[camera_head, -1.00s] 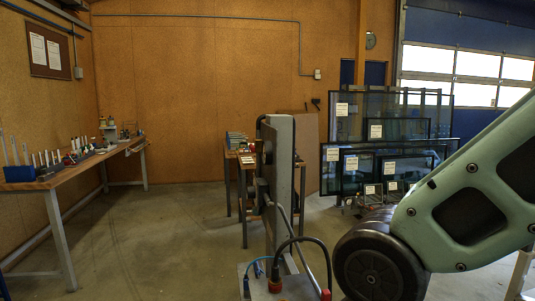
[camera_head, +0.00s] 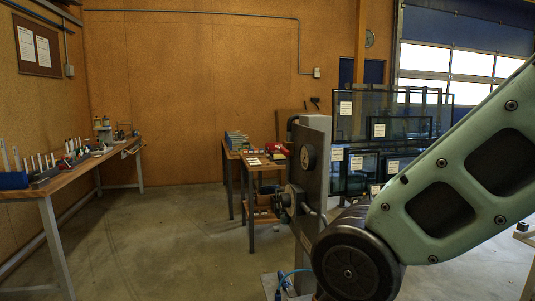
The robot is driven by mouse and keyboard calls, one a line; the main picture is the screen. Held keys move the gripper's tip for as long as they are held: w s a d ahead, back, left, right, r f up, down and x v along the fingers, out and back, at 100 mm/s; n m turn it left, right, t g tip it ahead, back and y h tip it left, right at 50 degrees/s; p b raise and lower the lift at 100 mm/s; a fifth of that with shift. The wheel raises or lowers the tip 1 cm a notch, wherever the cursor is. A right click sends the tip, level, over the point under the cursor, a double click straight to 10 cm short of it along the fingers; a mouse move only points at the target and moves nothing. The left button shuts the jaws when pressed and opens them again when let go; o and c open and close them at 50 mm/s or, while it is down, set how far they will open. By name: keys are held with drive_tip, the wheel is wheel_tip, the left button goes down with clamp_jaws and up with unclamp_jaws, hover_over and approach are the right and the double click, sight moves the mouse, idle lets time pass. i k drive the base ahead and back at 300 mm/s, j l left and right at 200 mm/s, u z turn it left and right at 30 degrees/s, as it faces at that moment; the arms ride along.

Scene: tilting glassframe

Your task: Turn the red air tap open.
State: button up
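I cannot clearly make out the red air tap in the head view. A grey upright post (camera_head: 318,135) stands right of the middle, with a round dark disc on its face and round fittings lower down. A blue hose (camera_head: 290,273) shows at its foot, near the bottom edge. My own green arm with its black round joint covers the area right of the post's lower part. My gripper is outside the picture.
A wooden workbench (camera_head: 72,178) with several tools runs along the left wall. A smaller table (camera_head: 231,155) with a red item (camera_head: 280,148) stands behind the post. Framed glass panes (camera_head: 385,130) stand at the back right. The floor between bench and post is clear.

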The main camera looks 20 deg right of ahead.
sight(283, 150)
drive_tip(key=i+j+u, duration=0.1)
drive_tip(key=j, duration=0.3)
drive_tip(key=i+j, duration=0.1)
drive_tip(key=j, duration=0.25)
drive_tip(key=i+j+u, duration=0.15)
drive_tip(key=j, duration=0.6)
drive_tip(key=i+j+u, duration=0.15)
drive_tip(key=j, duration=0.2)
